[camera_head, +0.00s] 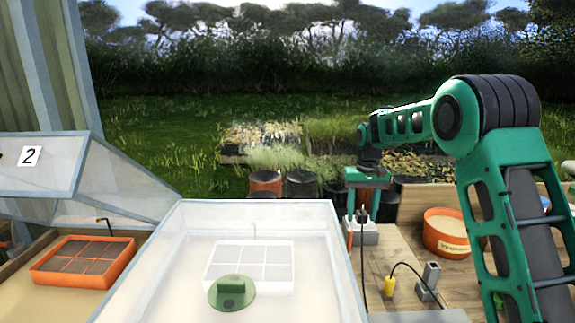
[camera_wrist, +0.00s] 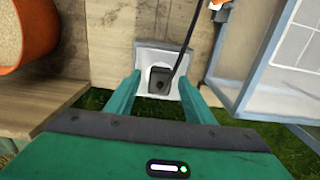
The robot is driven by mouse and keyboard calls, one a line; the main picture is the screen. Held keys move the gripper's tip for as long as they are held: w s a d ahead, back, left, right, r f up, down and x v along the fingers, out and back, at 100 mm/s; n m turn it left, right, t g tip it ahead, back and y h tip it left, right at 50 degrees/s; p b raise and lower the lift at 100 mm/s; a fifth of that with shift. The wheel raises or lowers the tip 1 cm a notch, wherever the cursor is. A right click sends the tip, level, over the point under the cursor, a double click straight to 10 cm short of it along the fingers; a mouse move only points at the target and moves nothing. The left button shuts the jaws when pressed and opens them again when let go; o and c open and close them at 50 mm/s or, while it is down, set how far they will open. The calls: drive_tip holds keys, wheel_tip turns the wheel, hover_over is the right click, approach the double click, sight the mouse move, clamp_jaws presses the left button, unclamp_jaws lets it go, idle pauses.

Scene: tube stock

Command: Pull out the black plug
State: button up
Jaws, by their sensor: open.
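The black plug (camera_wrist: 160,80) sits in a pale grey socket box (camera_wrist: 148,55), with a black cable running up and to the right from it in the wrist view. In the head view the plug (camera_head: 361,216) shows small above the socket box (camera_head: 366,238), its cable hanging down in front. My gripper (camera_wrist: 158,84) is open, with its two green fingers on either side of the plug and visible gaps between. In the head view my gripper (camera_head: 362,205) points down over the socket box. How deep the fingertips reach is hard to tell.
A yellow plug (camera_head: 389,287) on a black cable stands by a grey bracket (camera_head: 431,277). An orange tub (camera_head: 447,233) is to the right. A glazed frame (camera_head: 335,262) stands close on the left, its edge (camera_wrist: 270,50) near my finger in the wrist view.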

sight(362, 213)
drive_tip(key=shift+c, duration=0.2)
clamp_jaws()
drive_tip(key=shift+r, duration=3)
